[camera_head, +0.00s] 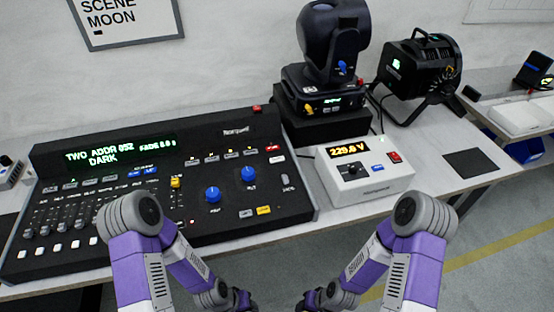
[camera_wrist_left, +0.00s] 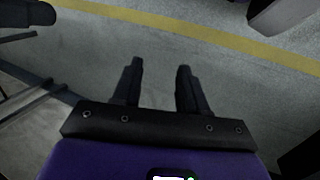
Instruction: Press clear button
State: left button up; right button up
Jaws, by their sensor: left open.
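A black lighting console (camera_head: 150,215) lies on the table at the left in the head view, with faders, blue knobs and many small buttons. Its green display reads "TWO ADDR" and "DARK". Small pale and yellow buttons (camera_head: 263,210) sit near its front right, and a red-lit button (camera_head: 272,148) and a white one sit at its right; the labels are too small to tell which button is clear. My left gripper (camera_wrist_left: 158,75) is open and empty in the left wrist view, above the floor. In the head view both arms fold down at the bottom edge, and neither gripper shows there.
A white power unit (camera_head: 372,190) reading about 229 V stands right of the console. Behind it are a moving-head lamp (camera_head: 333,60) on a black case and a black par can (camera_head: 420,70). A dark mat (camera_head: 471,162) lies at the right. The floor before the table is clear.

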pick_arm(q)
grip_shut()
dwell(1.6)
